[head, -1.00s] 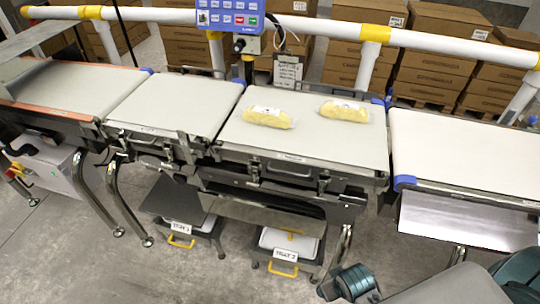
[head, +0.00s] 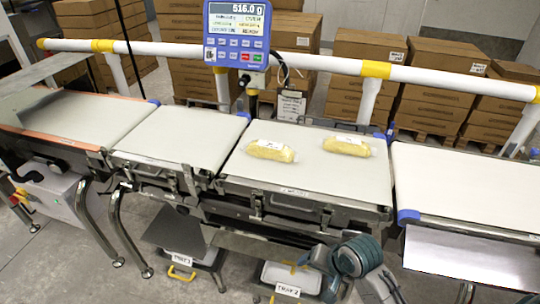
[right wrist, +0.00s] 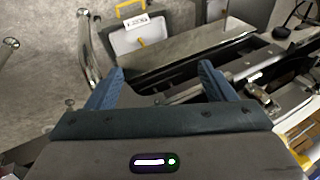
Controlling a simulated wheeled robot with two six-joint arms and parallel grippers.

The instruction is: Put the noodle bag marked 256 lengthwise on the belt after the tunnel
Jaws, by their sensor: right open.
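Two pale yellow noodle bags in clear wrap lie apart on the weighing belt (head: 330,180). The left bag (head: 270,150) and the right bag (head: 347,145) each have a white label. The marks are too small to read, so I cannot tell which is 256. My right gripper (head: 318,260) is open and empty, in front of the conveyor and below belt height, near the lower tray marked TRAY 2 (head: 275,271). In the right wrist view its two blue fingers (right wrist: 162,70) are spread apart. My left gripper is not in view. No clear tunnel shows.
A grey panel (head: 28,72) overhangs the left belt (head: 85,115). The middle belt (head: 180,135) and right belt (head: 465,195) are bare. A blue display (head: 237,30) reads 516.0 g. A white rail (head: 300,62) runs behind the belts, with stacked cartons (head: 360,55) beyond.

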